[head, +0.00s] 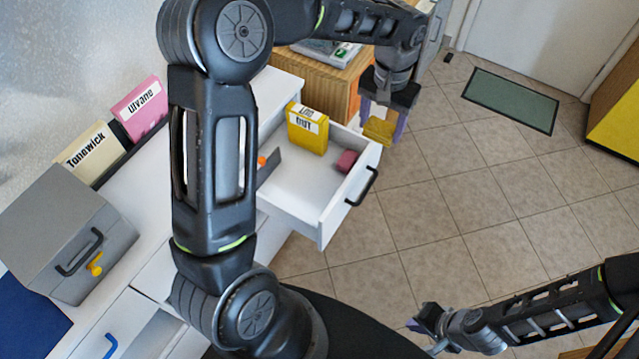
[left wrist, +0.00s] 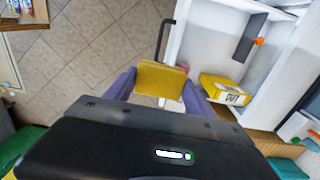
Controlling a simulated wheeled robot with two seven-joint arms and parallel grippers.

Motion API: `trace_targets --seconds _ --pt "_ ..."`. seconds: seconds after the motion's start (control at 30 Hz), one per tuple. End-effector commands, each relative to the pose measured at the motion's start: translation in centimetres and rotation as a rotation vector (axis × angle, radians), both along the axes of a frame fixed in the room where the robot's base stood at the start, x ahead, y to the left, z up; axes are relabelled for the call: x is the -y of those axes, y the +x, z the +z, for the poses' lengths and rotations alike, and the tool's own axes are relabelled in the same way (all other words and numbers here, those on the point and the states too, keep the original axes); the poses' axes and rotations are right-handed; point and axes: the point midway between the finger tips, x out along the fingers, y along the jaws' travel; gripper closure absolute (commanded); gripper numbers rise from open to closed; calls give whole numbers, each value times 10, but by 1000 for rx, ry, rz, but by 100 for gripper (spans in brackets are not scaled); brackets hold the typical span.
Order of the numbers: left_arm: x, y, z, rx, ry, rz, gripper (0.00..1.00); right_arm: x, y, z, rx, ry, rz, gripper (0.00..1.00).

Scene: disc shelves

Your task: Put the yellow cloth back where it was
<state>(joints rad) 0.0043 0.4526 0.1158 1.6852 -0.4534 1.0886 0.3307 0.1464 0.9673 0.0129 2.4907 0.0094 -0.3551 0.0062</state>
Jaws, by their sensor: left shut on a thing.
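The yellow cloth (head: 379,130) is a small folded block between the fingers of my left gripper (head: 382,118). My left gripper is shut on it and holds it in the air beyond the front right corner of the open drawer. In the left wrist view the cloth (left wrist: 160,78) sits between the two purple-grey fingers, near the drawer's handle. The open white drawer (head: 322,232) holds a yellow box (head: 307,128) labelled OUT and a pink block (head: 346,161). My right gripper (head: 428,325) is low at the bottom right, and its jaw opening is unclear.
A grey box (head: 62,225) with a black handle stands on the white counter at left. Cards Tonewick (head: 90,152) and Ulvane (head: 140,108) stand behind it. A wooden cabinet (head: 322,75) is beyond the drawer. A green mat (head: 510,100) lies on open tiled floor.

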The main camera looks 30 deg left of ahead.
Motion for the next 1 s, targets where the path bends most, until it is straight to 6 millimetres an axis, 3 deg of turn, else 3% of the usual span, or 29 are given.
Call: trace_targets --seconds 0.37,0.57,0.77,1.0 --pt "0 0 0 0 0 -1 75 0 -1 0 -1 0 0 100" --pt "-10 -5 -14 0 2 -84 75 0 0 -15 1 1 1 100" --pt "-38 -22 -54 0 4 -380 75 -1 2 -55 7 3 2 100" --pt "-84 -59 -115 -2 3 -921 75 -1 4 -115 16 8 4 100"
